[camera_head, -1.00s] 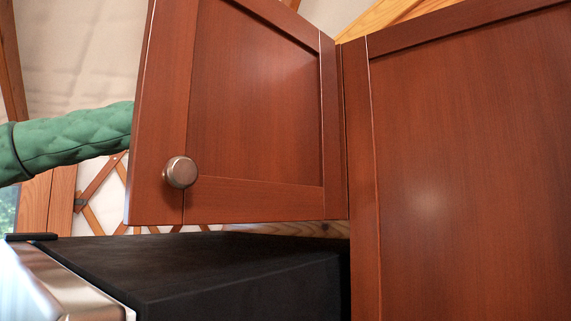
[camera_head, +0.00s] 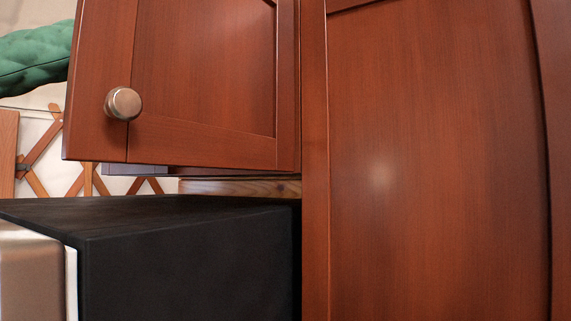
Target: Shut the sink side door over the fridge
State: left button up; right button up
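The sink side door (camera_head: 205,70) is a red-brown panelled cupboard door at the upper left, above the black fridge (camera_head: 185,260). It looks ajar, hinged at its right edge near the tall panel. Its round metal knob (camera_head: 123,104) sits near the lower left corner, with nothing touching it. A green quilted sleeve-like shape (camera_head: 32,60) comes in from the left and passes behind the door's left edge; what its far end touches is hidden. Neither gripper's fingers show.
A tall red-brown panel (camera_head: 430,170) fills the right side, close to the view. The fridge's metal front (camera_head: 30,275) is at lower left. A pale wood strip (camera_head: 240,187) and wall lattice (camera_head: 45,155) show behind. There is a narrow gap between door and fridge top.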

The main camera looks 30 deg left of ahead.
aim_at(201, 84)
jog(key=k+j, duration=0.1)
jog(key=k, duration=0.9)
jog(key=k+j, duration=0.15)
jog(key=k, duration=0.85)
